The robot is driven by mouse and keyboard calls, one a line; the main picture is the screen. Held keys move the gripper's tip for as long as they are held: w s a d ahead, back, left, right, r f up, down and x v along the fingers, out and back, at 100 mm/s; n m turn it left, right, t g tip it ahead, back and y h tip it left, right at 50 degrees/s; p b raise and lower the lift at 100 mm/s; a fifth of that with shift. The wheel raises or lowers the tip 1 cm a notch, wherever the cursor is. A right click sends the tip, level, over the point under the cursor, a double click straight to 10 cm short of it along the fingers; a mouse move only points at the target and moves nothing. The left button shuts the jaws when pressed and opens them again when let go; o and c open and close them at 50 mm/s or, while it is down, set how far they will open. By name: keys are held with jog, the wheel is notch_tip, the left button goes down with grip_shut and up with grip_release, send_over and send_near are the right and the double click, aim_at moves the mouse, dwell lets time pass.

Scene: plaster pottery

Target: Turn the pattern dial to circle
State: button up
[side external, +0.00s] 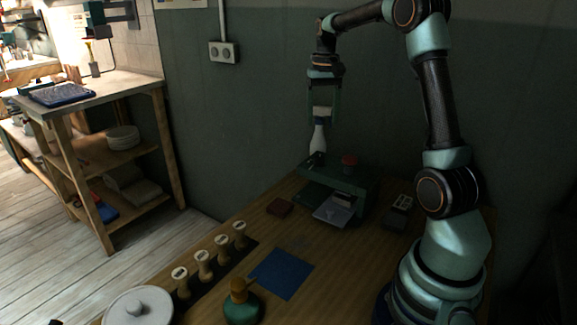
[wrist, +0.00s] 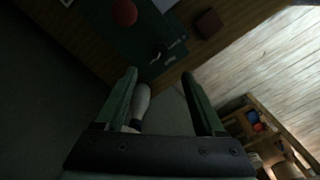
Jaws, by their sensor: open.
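A green machine (side external: 345,180) stands at the back of the wooden table, by the wall. The pattern dial appears to be the small dark knob (side external: 315,158) on its left top end, with pale marks too small to read. In the wrist view this dark knob (wrist: 159,52) lies just beyond my fingertips, between their lines. My gripper (side external: 322,116) points down above that end of the machine, apart from the knob. The gripper also shows in the wrist view (wrist: 160,73), fingers spread. Which way the knob points is unclear.
A white bottle (side external: 318,137) is beneath my gripper, near the left finger in the wrist view (wrist: 141,101). A red button (side external: 348,160) sits on the machine. Wooden-handled stamps (side external: 204,264), a blue mat (side external: 281,273) and a green-based tool (side external: 242,304) are nearer the front.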

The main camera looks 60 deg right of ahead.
aim_at(320, 157)
notch_tip(320, 157, down, 12)
jog(key=shift+r, duration=0.25)
dwell(0.3)
grip_shut()
